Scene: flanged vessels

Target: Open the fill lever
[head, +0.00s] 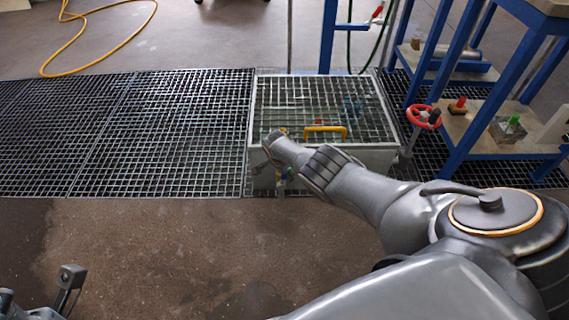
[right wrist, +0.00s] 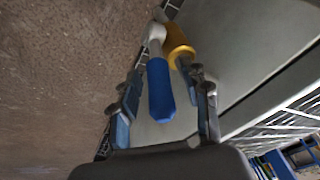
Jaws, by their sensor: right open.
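A lever with a blue grip (right wrist: 160,90) and a pale metal neck lies between the fingers of my right gripper (right wrist: 162,86) in the right wrist view. A yellow part (right wrist: 178,45) sits right beside its neck. My right gripper is open around the blue grip, and I cannot tell whether either finger touches it. In the head view my right gripper (head: 284,172) is mostly hidden by its own arm, at the front of a grey box (head: 350,155) with a grated top. My left gripper (head: 70,276) shows only in part at the lower left.
A yellow handle (head: 325,130) stands on the grated lid. A red handwheel (head: 424,116) is at the box's right, beside a blue-framed bench (head: 465,150). Floor grating (head: 150,130) extends left. A yellow hose (head: 100,55) lies behind. The floor in front is clear.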

